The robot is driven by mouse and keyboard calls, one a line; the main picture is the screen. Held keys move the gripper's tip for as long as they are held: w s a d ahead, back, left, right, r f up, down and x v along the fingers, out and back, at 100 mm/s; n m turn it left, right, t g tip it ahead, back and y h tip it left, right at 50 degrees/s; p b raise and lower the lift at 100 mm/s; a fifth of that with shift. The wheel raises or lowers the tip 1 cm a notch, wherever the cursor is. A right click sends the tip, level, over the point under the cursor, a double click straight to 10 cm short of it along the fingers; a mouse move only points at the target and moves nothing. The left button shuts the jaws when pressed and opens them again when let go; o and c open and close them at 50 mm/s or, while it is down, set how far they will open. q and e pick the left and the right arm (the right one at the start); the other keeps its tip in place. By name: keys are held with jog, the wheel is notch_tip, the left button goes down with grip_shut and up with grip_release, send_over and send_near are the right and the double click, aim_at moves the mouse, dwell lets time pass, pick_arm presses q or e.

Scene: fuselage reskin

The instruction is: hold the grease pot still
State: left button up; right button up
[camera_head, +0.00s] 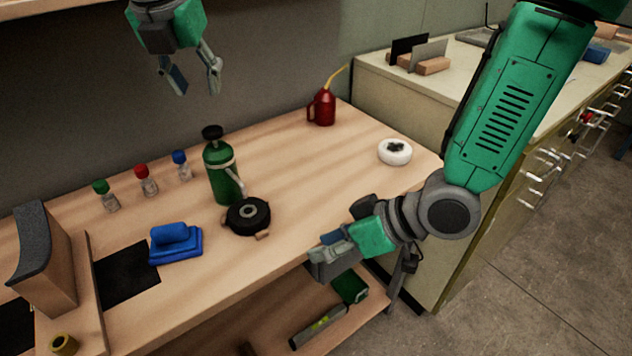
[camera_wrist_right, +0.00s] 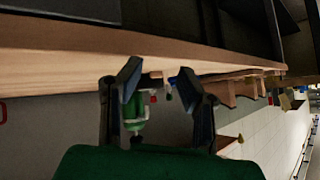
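A low round white pot (camera_head: 395,151) with a dark top stands at the right end of the wooden bench; it may be the grease pot, but I see no label. A black round piece (camera_head: 247,216) with a grey hub sits mid-bench. My left gripper (camera_head: 190,83) hangs open and empty above the back left of the bench. My right gripper (camera_head: 328,252) is at the bench's front edge, left of and nearer than the white pot, not touching it. In the right wrist view its fingers (camera_wrist_right: 161,80) are apart with nothing held.
A green bottle (camera_head: 219,170) stands behind the black piece. Small capped bottles (camera_head: 146,181), a blue block (camera_head: 175,243) and a red oil can (camera_head: 323,107) are also on the wooden bench (camera_head: 300,180). Tools lie on the shelf below. The bench around the white pot is clear.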

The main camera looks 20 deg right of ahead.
aim_at(246, 196)
jog(key=w+r+n+t+y, duration=0.25)
jog(key=w+r+n, duration=0.2)
jog(key=r, duration=0.45)
jog(key=shift+m, duration=0.45)
jog(key=x, duration=1.3)
jog(key=shift+w+a, duration=0.15)
jog(key=shift+w, duration=0.05)
jog(key=shift+w+a+f, duration=0.2)
jog(key=shift+w+a, duration=0.05)
jog(key=shift+a, duration=0.3)
jog(key=shift+d, duration=0.1)
jog(key=shift+d, duration=0.1)
jog(key=shift+d, duration=0.1)
grip_shut()
